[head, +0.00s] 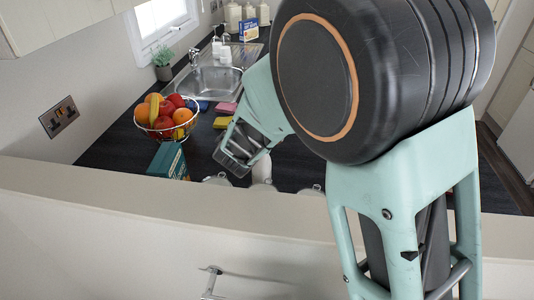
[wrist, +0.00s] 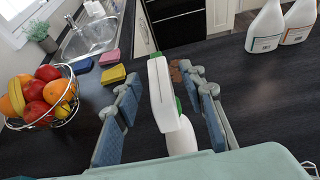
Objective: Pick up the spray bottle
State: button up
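A white spray bottle (wrist: 165,95) with bits of green stands on the dark worktop in the wrist view. My gripper (wrist: 160,76) is open, with one blue-grey padded finger on each side of the bottle. A gap shows between each pad and the bottle, so it is not gripped. In the head view my gripper (head: 233,160) points down over the worktop. A white shape (head: 262,173) beside it may be the bottle; most of it is hidden by my gripper and the ledge. Two more white bottles (wrist: 265,28) (wrist: 298,22) stand at the upper right in the wrist view.
A wire bowl of fruit (head: 166,118) stands to the left, with a teal box (head: 168,161) nearer the ledge (head: 130,185). Pink (wrist: 112,75) and yellow (wrist: 109,57) sponges lie near the sink (head: 212,82). Clear lids or jars (head: 217,180) show just behind the ledge.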

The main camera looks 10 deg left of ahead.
grip_shut()
dwell(0.3)
jog(key=shift+r, duration=0.25)
